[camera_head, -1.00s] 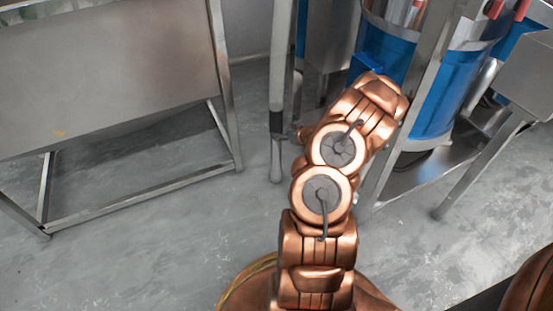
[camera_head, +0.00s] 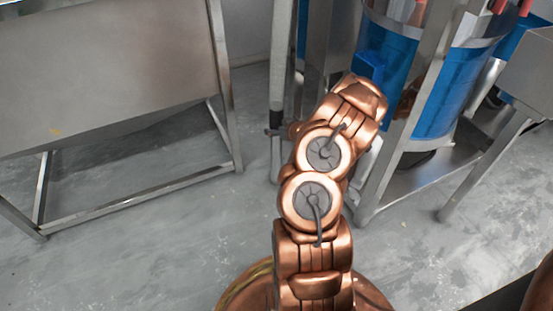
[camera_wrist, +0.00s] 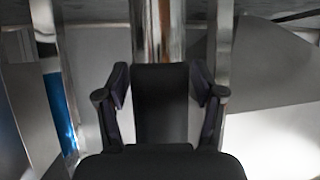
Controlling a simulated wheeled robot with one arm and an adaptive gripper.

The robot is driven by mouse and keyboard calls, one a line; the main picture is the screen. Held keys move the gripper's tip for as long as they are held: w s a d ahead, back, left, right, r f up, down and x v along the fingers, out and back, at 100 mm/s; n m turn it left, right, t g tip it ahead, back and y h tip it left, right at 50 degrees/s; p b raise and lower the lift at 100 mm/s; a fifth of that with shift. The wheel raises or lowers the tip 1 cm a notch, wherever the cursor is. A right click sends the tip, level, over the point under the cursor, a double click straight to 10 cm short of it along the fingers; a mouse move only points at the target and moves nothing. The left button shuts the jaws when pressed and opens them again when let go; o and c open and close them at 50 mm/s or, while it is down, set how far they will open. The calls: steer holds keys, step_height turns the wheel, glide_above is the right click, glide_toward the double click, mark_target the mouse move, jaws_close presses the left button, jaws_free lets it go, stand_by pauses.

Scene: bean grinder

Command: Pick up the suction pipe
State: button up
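The suction pipe (camera_head: 278,70) stands upright left of my arm in the head view, a grey tube with a dark section lower down. In the wrist view its shiny metal part (camera_wrist: 159,30) runs up from the dark section, which lies between the fingers of my gripper (camera_wrist: 162,85). The fingers are spread on both sides of the dark section, with narrow gaps seeming to show. My gripper is open around it. In the head view my arm hides most of the gripper; a small dark part shows at the pipe.
A steel table or bin (camera_head: 110,65) on a frame stands at the left. Blue cylindrical machines (camera_head: 448,90) with steel legs stand close at the right. Grey floor (camera_head: 150,240) is clear in front.

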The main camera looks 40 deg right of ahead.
jaws_close()
stand_by(0.3)
steer(key=shift+r, duration=0.2)
